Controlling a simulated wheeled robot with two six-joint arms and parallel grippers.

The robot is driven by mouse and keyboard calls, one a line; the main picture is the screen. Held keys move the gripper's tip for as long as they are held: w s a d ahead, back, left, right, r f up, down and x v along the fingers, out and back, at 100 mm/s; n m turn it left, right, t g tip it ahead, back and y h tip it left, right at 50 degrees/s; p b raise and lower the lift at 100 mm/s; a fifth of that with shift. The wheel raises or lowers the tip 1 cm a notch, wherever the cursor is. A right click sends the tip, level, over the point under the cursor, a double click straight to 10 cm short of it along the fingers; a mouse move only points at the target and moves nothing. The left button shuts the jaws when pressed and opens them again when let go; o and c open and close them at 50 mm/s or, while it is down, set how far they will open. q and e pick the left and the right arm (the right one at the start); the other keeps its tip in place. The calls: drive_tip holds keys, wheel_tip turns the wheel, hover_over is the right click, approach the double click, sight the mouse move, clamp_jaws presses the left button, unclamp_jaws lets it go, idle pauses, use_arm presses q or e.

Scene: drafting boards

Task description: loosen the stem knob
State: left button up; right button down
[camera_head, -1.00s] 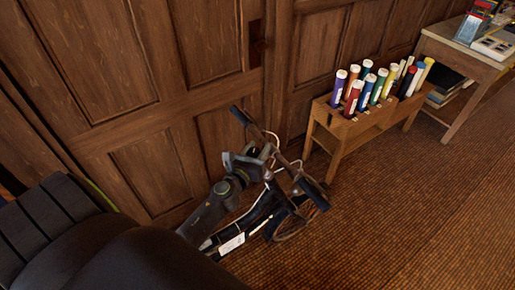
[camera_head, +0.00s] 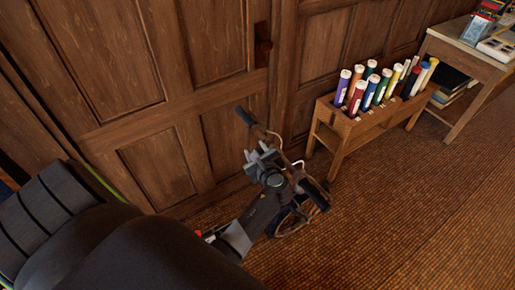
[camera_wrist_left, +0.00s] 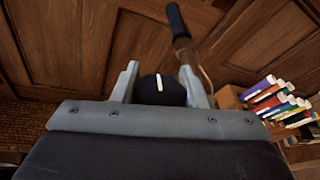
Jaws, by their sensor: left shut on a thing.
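A folding bike stands on the carpet, its brown handlebar (camera_head: 271,133) with black grips (camera_head: 313,194) tilted across the head view. My left gripper (camera_head: 262,153) is at the middle of the handlebar. In the left wrist view, a round black stem knob (camera_wrist_left: 172,94) with a white mark sits between the two grey fingers of this gripper (camera_wrist_left: 159,76), which is shut on it. In the head view the knob is hidden by the gripper and the frame is mostly hidden by my arm. The front wheel (camera_head: 290,218) shows below. My right gripper is not in view.
A panelled wooden door (camera_head: 130,75) with a dark handle stands behind the bike. A wooden rack (camera_head: 345,127) of several coloured tubes stands to the right, with a side table (camera_head: 462,55) beyond it. The carpet at the lower right is clear.

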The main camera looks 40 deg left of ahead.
use_arm(q)
drive_tip(key=n+g, duration=0.1)
drive_tip(key=n+g+p, duration=0.1)
drive_tip(key=n+g, duration=0.2)
drive_tip(key=g, duration=0.1)
drive_tip(key=shift+s+a+y, duration=0.1)
drive_tip(key=shift+s+y, duration=0.2)
drive_tip(key=shift+y, duration=0.1)
drive_tip(key=shift+f+n+g, duration=0.1)
drive_tip(key=shift+n+g, duration=0.3)
drive_tip(key=o, duration=1)
drive_tip(key=shift+c, duration=0.2)
drive_tip(key=shift+p, duration=0.3)
